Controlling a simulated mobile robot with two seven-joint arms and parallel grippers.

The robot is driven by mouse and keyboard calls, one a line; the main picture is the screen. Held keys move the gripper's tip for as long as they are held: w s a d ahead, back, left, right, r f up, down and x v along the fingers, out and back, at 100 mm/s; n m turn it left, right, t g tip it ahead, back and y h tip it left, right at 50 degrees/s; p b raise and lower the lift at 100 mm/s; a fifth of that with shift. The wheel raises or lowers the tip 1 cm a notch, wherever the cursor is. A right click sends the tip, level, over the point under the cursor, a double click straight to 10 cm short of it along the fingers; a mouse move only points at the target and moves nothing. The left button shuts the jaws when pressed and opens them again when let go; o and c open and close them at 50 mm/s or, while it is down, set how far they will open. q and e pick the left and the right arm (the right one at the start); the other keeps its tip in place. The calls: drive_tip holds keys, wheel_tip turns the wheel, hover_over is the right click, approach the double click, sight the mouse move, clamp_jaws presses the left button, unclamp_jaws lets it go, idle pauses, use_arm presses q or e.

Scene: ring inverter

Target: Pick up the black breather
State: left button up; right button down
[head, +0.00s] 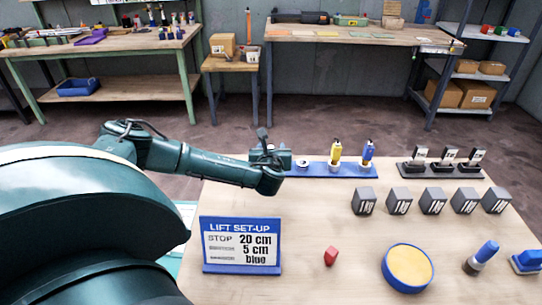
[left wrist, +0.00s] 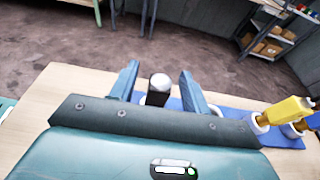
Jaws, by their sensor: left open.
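The black breather (left wrist: 158,88), dark with a pale rounded top, stands between the two fingers of my left gripper (left wrist: 158,78) in the left wrist view. The fingers are apart, with a gap visible on each side of it. In the head view my left gripper (head: 272,157) is over the left end of a blue rack (head: 320,170), and its wrist and jaws largely hide that end. I cannot clearly make out the black breather there. A yellow breather (head: 336,152) and a blue breather (head: 367,152) stand upright in the rack. My right gripper is not in view.
A sign (head: 240,244) stands in front of the gripper. Right are several grey numbered blocks (head: 433,201) and a black stand (head: 440,171). A red piece (head: 331,256), a round blue dish (head: 386,270) and a blue-grey part (head: 482,257) lie nearer.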

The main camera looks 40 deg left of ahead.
use_arm(q)
clamp_jaws()
idle(0.5)
drive_tip(key=shift+r, duration=0.1)
